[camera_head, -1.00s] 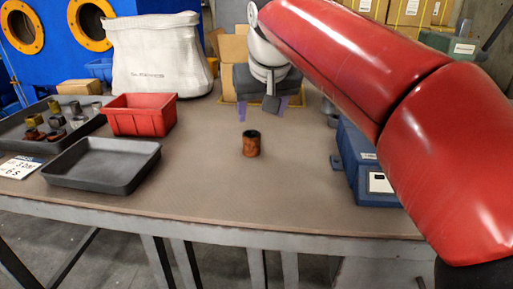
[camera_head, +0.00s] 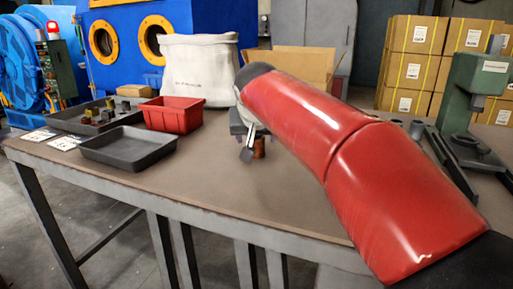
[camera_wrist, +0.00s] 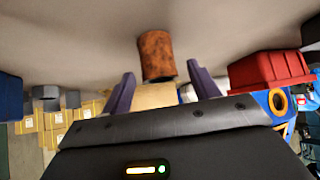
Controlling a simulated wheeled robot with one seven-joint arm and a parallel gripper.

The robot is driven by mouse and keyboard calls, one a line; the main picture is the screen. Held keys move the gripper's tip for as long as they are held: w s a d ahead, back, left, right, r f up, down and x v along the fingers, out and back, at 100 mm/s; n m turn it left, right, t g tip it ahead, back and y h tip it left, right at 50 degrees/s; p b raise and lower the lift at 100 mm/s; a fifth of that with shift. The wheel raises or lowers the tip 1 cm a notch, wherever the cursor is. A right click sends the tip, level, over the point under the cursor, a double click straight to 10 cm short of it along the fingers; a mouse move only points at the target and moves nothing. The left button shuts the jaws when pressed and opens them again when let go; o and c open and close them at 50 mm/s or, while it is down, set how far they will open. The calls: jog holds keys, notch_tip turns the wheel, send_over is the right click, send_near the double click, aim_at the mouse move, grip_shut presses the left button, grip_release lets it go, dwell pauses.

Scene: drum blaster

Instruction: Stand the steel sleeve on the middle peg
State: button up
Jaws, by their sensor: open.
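In the wrist view, where the table is at the top, the rusty cylinder (camera_wrist: 157,55) lies ahead of and between my two purple fingers (camera_wrist: 162,86). The fingers are spread, with nothing gripped between them. A grey cylinder (camera_head: 416,129) stands at the right of the table behind my arm; I cannot tell whether it is the steel sleeve. I cannot make out the middle peg for certain.
An empty dark tray (camera_head: 128,160), a red bin (camera_head: 172,118) and a tray of small metal parts (camera_head: 60,121) sit at the left. A white sack (camera_head: 197,68) stands behind. A green press (camera_head: 462,92) is at the right. The front of the table is clear.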

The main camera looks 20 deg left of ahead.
aim_at(256, 140)
jog(key=x, duration=0.3)
jog(key=shift+f, duration=0.2)
grip_shut()
jog(key=shift+r, duration=0.1)
jog(key=shift+r, duration=0.1)
notch_tip(256, 140, up, 20)
jog(key=p, duration=0.8)
